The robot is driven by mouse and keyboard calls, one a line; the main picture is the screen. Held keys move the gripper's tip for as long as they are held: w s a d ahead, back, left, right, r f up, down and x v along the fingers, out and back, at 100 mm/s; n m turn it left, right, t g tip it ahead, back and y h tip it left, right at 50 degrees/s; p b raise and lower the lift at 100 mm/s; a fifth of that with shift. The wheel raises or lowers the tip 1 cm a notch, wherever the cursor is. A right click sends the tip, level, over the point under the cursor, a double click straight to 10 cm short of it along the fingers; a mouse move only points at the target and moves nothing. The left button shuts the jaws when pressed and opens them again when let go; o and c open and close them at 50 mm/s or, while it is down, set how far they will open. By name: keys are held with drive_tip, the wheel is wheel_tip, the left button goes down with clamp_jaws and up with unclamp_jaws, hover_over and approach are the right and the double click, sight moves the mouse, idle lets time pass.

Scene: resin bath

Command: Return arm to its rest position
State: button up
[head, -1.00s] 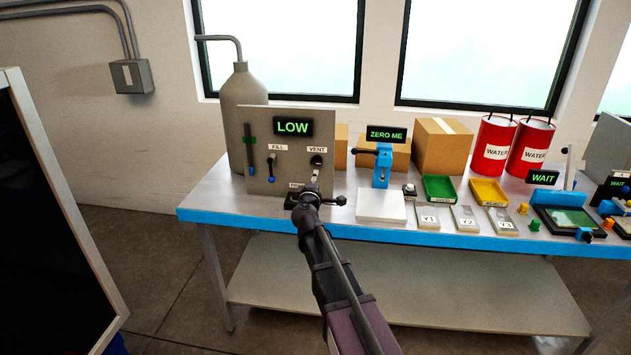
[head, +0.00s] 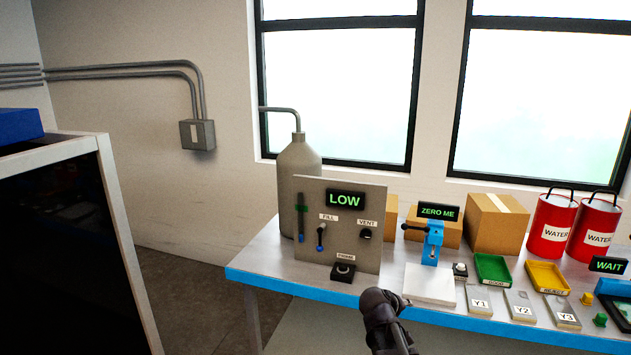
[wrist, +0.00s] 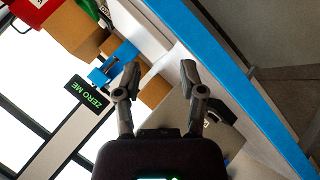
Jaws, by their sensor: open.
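My gripper shows in the wrist view (wrist: 160,75) with its two dark fingers apart and nothing between them. In the head view the dark end of my arm (head: 385,312) is at the lower middle, in front of the table's blue front edge; its fingers cannot be made out clearly there. The grey panel (head: 340,275) with the LOW display (head: 345,200), levers and a knob stands on the table to the left of my arm's end. It appears tilted at the lower right of the wrist view.
The metal table (head: 270,252) holds a grey tank (head: 300,175), a blue stand (head: 433,240) by the ZERO ME display, a white plate (head: 430,285), green and yellow trays, cardboard boxes and red WATER cans. A dark white-framed cabinet (head: 75,250) stands at left. Floor between them is clear.

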drive_tip(key=s+a+f+m+g+y+p, duration=0.1)
drive_tip(key=s+a+g+y, duration=0.2)
drive_tip(key=s, duration=0.6)
drive_tip(key=s+a+f+m+g+y+p, duration=0.2)
drive_tip(key=s+a+g+y, duration=0.2)
drive_tip(key=s, duration=0.5)
drive_tip(key=shift+a, duration=0.1)
